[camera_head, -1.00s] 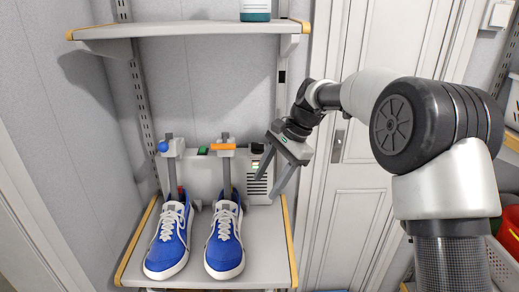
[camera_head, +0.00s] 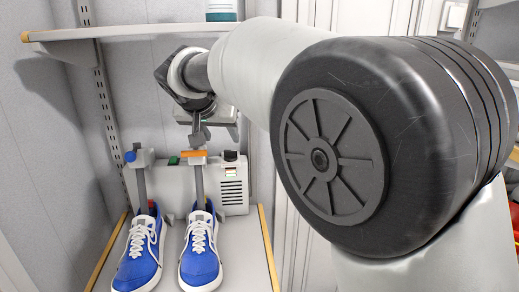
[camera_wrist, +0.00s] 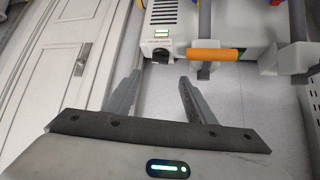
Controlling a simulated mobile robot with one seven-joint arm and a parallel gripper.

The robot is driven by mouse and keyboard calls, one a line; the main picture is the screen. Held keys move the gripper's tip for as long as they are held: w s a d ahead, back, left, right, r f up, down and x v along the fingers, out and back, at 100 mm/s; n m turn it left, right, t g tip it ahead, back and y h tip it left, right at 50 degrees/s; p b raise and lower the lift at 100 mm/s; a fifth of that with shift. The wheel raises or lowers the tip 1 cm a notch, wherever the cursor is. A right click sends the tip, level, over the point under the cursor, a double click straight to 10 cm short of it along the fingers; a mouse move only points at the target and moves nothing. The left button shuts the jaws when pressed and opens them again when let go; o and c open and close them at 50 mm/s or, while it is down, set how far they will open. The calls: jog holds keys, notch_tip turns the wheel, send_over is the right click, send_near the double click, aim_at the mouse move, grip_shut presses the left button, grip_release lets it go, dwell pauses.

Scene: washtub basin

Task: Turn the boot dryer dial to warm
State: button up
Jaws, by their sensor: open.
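The boot dryer (camera_head: 233,197) is a pale box on the shelf, with upright posts, a blue ball on the left post and an orange handle (camera_head: 193,154). The black knob that looks like its dial (camera_head: 230,155) is on top at the right end, above a small lit label. In the wrist view, the dial (camera_wrist: 160,55) lies just beyond and between my fingertips. My gripper (camera_wrist: 159,79) is open and empty, apart from the dial. In the head view, my gripper (camera_head: 214,133) hangs above the dryer's right part. The dial's setting is too small to read.
Blue shoes (camera_head: 201,256) stand in front of the dryer on its posts. An upper shelf (camera_head: 130,32) with a bottle (camera_head: 221,10) is above. The orange handle is close beside the dial. A white door (camera_wrist: 62,62) stands to the side.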

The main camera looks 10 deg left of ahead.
aim_at(231, 158)
jog(key=x, duration=1.1)
jog(key=shift+a, duration=0.1)
jog(key=c, duration=1)
jog(key=shift+d+n+y, duration=0.3)
jog(key=shift+n+y, duration=0.4)
jog(key=shift+n, duration=0.2)
jog(key=shift+c, duration=0.2)
jog(key=shift+a+n+y+p, duration=0.1)
jog(key=shift+n+y+p, duration=0.2)
jog(key=shift+n+y, duration=0.35)
jog(key=o, duration=1)
jog(key=shift+o, duration=0.2)
